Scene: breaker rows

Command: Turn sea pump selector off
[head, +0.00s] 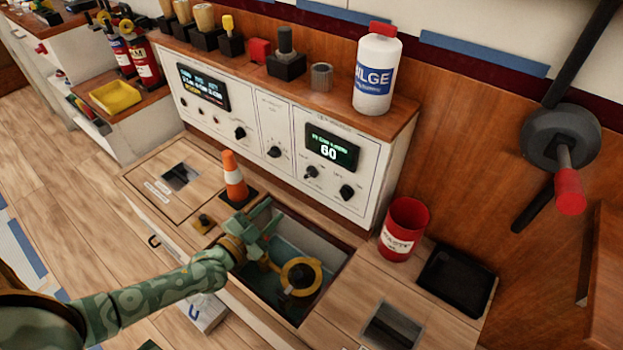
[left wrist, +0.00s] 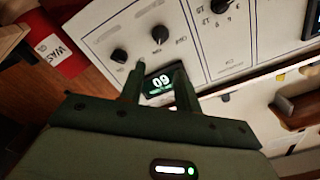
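A white control panel (head: 285,115) carries several black knobs; its small lettering is too blurred to tell which is the sea pump selector. One knob (head: 274,152) sits mid-panel. Two more, a left one (head: 311,172) and a right one (head: 347,192), sit below the display reading 60 (head: 331,146). My left gripper (head: 272,213) is in front of the panel, above the open hatch, apart from the knobs. In the left wrist view its fingers (left wrist: 160,68) are apart and empty, with the upside-down display (left wrist: 160,82) behind them. My right gripper is out of view.
An orange cone (head: 234,178) stands left of the open hatch (head: 312,244), which holds a yellow ring-shaped part (head: 301,266). A red waste bin (head: 403,229) and a black tray (head: 457,281) are at right. A white bottle (head: 377,70) stands on the panel top.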

